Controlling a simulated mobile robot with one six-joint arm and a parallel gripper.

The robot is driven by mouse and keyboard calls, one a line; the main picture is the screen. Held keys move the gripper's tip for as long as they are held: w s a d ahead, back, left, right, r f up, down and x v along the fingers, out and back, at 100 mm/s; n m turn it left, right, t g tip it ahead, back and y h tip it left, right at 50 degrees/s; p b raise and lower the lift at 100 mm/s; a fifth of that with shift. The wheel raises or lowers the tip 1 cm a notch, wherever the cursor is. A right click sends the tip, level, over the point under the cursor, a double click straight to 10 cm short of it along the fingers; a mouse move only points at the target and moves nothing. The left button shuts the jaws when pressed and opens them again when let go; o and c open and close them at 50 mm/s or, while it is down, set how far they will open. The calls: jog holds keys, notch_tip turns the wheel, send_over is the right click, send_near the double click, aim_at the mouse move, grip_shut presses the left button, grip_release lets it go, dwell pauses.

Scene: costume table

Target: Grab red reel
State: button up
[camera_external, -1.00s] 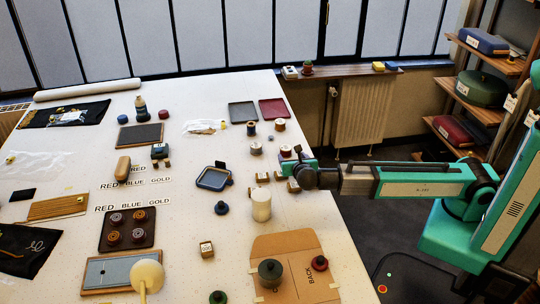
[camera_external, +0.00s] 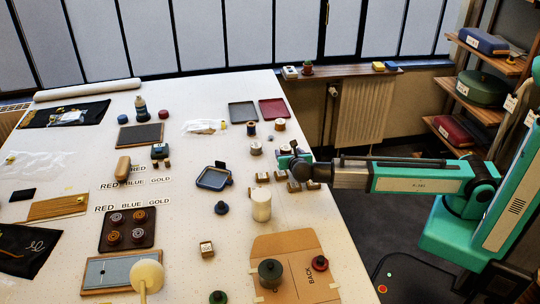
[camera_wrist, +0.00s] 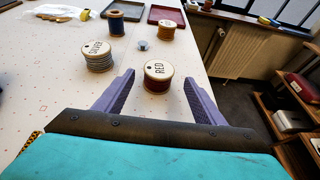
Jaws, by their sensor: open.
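The red reel (camera_wrist: 158,76) is a spool with dark red thread and a pale top marked RED. In the wrist view it stands upright on the table between the two purple fingers of my gripper (camera_wrist: 158,92), which are open with a gap on both sides of it. In the external view my gripper (camera_external: 288,158) is at the table's right edge, and the reel is mostly hidden by it.
A grey reel marked SILVER (camera_wrist: 97,55) stands to the left of the red reel. A blue reel (camera_wrist: 116,22) and a gold reel (camera_wrist: 166,29) stand farther back. Several small wooden blocks (camera_external: 279,176) sit near my gripper. A red tray (camera_external: 273,108) lies beyond.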

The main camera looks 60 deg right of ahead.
aim_at(287, 151)
jog(key=shift+p+x, duration=0.75)
jog(key=shift+x, duration=1.85)
jog(key=shift+a, duration=0.1)
jog(key=c, duration=1.2)
jog(key=shift+r, duration=0.1)
jog(key=shift+r+b, duration=0.8)
jog(key=shift+r, duration=4.05)
